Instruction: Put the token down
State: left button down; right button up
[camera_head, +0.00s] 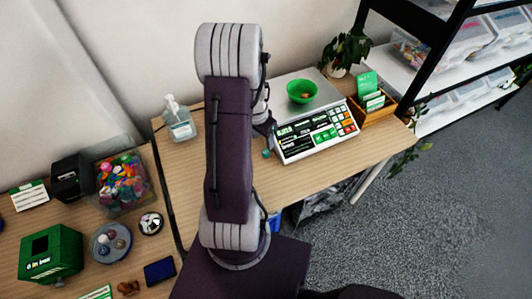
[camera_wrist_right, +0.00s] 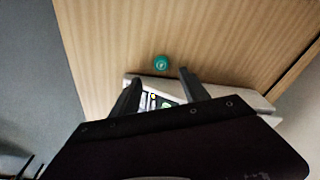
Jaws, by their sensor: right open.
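The token, a small round teal disc with a pale mark in its middle, lies on the wooden table (camera_wrist_right: 215,40) in the right wrist view (camera_wrist_right: 161,63). In the head view the token (camera_head: 266,153) shows as a small teal spot left of the scale. My right gripper (camera_wrist_right: 158,76) is open, with nothing between its fingers. The token is just beyond the fingertips and looks clear of them. In the head view my right gripper (camera_head: 266,128) is small and partly hidden behind my arm. My left gripper is not in view.
A white scale (camera_head: 318,134) holding a green bowl (camera_head: 302,91) stands close to my right gripper. A sanitizer bottle (camera_head: 179,124) stands left of my arm. A wooden card box (camera_head: 373,108) is right of the scale. The left table holds a bin of colourful pieces (camera_head: 122,181) and a green box (camera_head: 50,254).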

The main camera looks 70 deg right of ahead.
aim_at(266, 152)
jog(key=f, duration=0.3)
jog(key=d+f, duration=0.1)
jog(key=f, duration=0.2)
jog(key=f+b, duration=0.1)
jog(key=f, duration=0.2)
jog(key=shift+s+d, duration=0.25)
jog(key=shift+d, duration=0.15)
jog(key=shift+a+r, duration=0.1)
grip_shut()
